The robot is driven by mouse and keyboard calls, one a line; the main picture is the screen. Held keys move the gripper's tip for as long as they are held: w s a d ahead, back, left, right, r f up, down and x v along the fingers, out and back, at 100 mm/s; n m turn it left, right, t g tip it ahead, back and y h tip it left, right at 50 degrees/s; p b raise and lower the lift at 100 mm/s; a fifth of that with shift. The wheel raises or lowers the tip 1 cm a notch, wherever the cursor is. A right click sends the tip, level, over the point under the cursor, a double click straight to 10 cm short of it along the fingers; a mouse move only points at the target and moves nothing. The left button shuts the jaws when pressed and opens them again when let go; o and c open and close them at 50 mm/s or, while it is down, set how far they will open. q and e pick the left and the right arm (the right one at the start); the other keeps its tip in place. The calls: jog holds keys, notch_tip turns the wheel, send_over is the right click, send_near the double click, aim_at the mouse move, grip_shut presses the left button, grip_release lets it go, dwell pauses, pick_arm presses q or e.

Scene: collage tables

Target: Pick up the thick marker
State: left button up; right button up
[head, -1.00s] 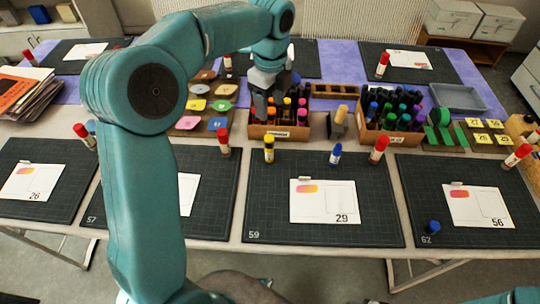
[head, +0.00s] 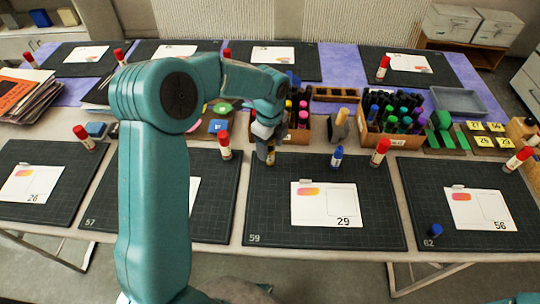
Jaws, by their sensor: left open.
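A thick marker (head: 270,158) with a yellow cap in the earlier frame stands upright at the back left of the dark mat numbered 59 (head: 262,220). My left gripper (head: 268,148) is open and comes down from above at this marker, hiding most of its cap. I cannot tell whether the fingers touch it. My right gripper is not in view.
A red-capped glue stick (head: 380,152) stands right of the blue marker, and another (head: 225,146) stands left of my gripper. A wooden marker box (head: 298,136) is just behind the gripper. A white card (head: 326,204) lies on the mat's front part.

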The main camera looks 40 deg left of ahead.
pick_arm(q)
jog(key=shift+c, duration=0.2)
jog(key=c, duration=0.8)
jog(key=shift+r, duration=0.1)
